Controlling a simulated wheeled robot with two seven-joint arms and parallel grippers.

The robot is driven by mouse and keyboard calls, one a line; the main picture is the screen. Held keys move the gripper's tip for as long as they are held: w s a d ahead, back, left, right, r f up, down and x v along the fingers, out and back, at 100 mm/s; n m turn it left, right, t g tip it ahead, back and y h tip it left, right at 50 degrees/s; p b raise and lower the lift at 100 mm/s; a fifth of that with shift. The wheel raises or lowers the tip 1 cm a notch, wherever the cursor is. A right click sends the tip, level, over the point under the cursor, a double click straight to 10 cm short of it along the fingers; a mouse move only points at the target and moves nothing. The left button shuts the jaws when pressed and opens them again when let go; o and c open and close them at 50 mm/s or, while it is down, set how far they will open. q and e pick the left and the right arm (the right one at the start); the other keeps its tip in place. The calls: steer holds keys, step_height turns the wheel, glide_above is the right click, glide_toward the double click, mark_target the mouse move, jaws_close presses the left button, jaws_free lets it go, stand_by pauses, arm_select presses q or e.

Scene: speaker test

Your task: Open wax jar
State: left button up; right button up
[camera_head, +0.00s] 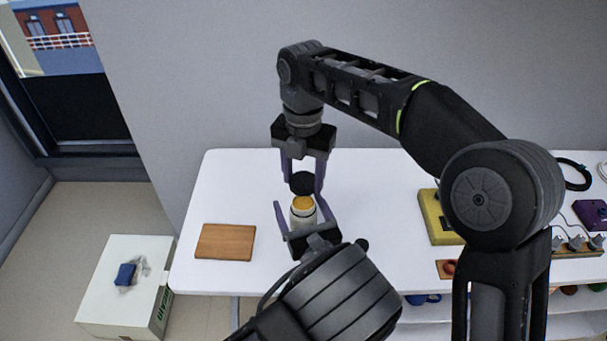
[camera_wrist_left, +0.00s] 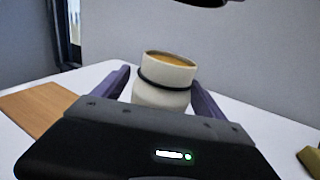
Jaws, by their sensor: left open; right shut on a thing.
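The wax jar (camera_head: 303,216) is a pale, upright jar on the white table, with its top open and orange-yellow wax showing inside. It also shows in the left wrist view (camera_wrist_left: 162,98), with a dark band around its neck. The dark round lid (camera_head: 302,182) is off the jar, just above it. My right gripper (camera_head: 303,184) points down from above and is shut on the lid. The lid's underside (camera_wrist_left: 208,2) shows at the top edge of the left wrist view. My left gripper (camera_head: 300,206) is open, its purple fingers on either side of the jar.
A brown wooden board (camera_head: 225,242) lies left of the jar on the white table (camera_head: 230,180). A yellow object (camera_head: 437,220) and a purple box (camera_head: 592,214) are to the right. A white box (camera_head: 115,290) with a blue item (camera_head: 125,275) stands at lower left.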

arm_select(q)
steer(key=shift+s, duration=0.1)
arm_select(e)
steer(key=shift+f+b, duration=0.7)
arm_select(q)
steer(key=v, duration=1.2)
